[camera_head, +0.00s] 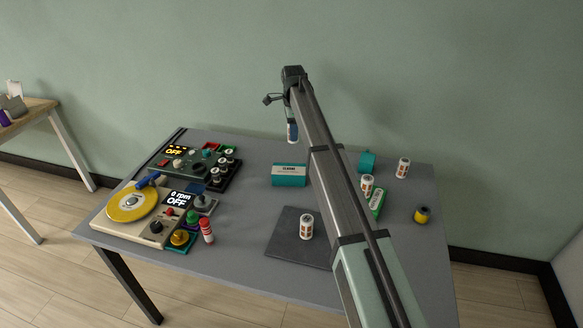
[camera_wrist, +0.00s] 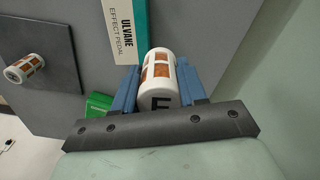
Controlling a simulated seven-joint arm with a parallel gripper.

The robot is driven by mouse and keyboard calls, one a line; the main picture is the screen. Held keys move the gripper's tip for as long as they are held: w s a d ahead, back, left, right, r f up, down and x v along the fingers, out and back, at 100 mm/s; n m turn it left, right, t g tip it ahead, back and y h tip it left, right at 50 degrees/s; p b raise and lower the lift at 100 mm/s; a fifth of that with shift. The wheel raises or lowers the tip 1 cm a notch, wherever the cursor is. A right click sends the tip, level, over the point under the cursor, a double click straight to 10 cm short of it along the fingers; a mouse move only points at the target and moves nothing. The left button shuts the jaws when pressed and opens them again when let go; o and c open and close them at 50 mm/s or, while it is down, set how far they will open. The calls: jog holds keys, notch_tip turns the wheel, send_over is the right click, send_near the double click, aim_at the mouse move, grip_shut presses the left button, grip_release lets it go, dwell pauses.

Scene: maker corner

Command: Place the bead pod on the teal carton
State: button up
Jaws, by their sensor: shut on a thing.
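The bead pod (camera_wrist: 160,78), a white cylinder with orange-brown windows and a dark letter on its end cap, is between the two blue fingers of my gripper (camera_wrist: 158,86) in the wrist view. My gripper (camera_head: 292,131) is shut on it and shows above the table's back edge in the head view, where the pod is mostly hidden. The teal carton (camera_head: 289,180) lies on the table below and apart from the pod. It also shows at the top of the wrist view (camera_wrist: 141,18), with a white label panel reading ULVANE EFFECT PEDAL.
Similar pods stand on the dark mat (camera_head: 285,245), near a green box (camera_head: 377,203) and at the back right (camera_head: 403,167). A teal object (camera_head: 367,161) and a yellow spool (camera_head: 422,215) are at right. A turntable (camera_head: 131,203) and control panels fill the left.

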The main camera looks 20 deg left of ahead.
jog(key=r, duration=0.2)
send_over(289, 169)
jog(key=shift+m, duration=0.7)
jog(key=shift+w+a+f, duration=0.1)
jog(key=shift+f, duration=5.05)
jog(key=shift+f, duration=0.1)
jog(key=o, duration=1.1)
jog(key=shift+c, duration=0.2)
notch_tip(289, 169, up, 12)
